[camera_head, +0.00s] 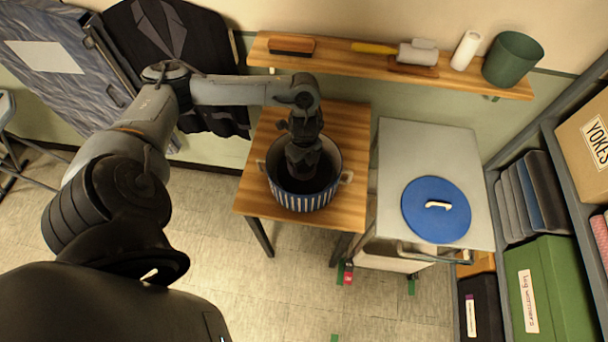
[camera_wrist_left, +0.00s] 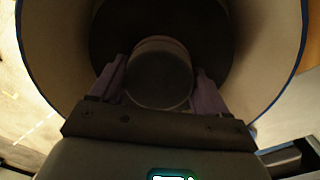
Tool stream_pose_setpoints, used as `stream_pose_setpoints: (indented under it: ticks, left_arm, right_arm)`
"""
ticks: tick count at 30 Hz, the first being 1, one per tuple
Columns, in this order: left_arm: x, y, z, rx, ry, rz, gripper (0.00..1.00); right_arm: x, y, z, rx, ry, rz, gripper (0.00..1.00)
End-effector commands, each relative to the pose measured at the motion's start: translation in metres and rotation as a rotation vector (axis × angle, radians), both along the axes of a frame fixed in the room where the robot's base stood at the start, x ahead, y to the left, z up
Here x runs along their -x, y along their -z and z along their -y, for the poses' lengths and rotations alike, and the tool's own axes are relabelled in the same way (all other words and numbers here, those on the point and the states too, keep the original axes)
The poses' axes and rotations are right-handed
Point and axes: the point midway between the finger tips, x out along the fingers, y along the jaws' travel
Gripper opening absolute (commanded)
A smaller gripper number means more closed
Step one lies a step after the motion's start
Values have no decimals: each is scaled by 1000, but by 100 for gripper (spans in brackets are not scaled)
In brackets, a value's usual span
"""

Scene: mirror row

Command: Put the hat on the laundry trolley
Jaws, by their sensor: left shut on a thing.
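A pot with blue and white stripes (camera_head: 303,200) stands open on the wooden table. My left gripper (camera_head: 305,172) reaches down into it from above. In the left wrist view, my left gripper (camera_wrist_left: 160,85) is shut on a dark round-topped thing, which looks like the hat (camera_wrist_left: 158,72); a wide dark disc around it looks like its brim. The pot's pale inner wall (camera_wrist_left: 60,60) surrounds it. In the head view my gripper largely hides the hat. The grey-topped trolley (camera_head: 400,160) stands right of the table, with a blue lid (camera_head: 436,210) lying on it. My right gripper is out of view.
A wall shelf (camera_head: 345,68) above the table holds a brush (camera_head: 292,45), a mallet-like tool (camera_head: 410,52), a white roll (camera_head: 466,50) and a green bin (camera_head: 512,58). Dark clothing (camera_head: 185,60) hangs at left. A rack with boxes (camera_head: 555,285) bounds the right. The trolley's back part is bare.

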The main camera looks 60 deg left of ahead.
Motion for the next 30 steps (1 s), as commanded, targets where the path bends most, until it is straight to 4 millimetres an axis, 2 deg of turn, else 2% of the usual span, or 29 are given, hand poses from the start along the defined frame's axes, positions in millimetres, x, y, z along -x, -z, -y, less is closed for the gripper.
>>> stream_pose_setpoints:
  ticks: [8, 12, 18, 25, 26, 30]
  left_arm:
    - [0, 20, 0, 0, -1, 0, 20]
    - [0, 38, 0, 0, -1, -1, 20]
    - [0, 56, 0, -1, -1, 1, 20]
    - [-1, 60, 0, -1, 0, 3, 20]
    - [-1, 60, 0, -1, -1, 3, 77]
    - [0, 60, 0, -1, 0, 2, 98]
  right_arm:
    - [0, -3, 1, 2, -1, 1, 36]
    - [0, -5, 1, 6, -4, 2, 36]
    - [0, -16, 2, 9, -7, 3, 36]
    - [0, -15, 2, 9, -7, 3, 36]
    - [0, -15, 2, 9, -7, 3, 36]
    - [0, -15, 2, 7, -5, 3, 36]
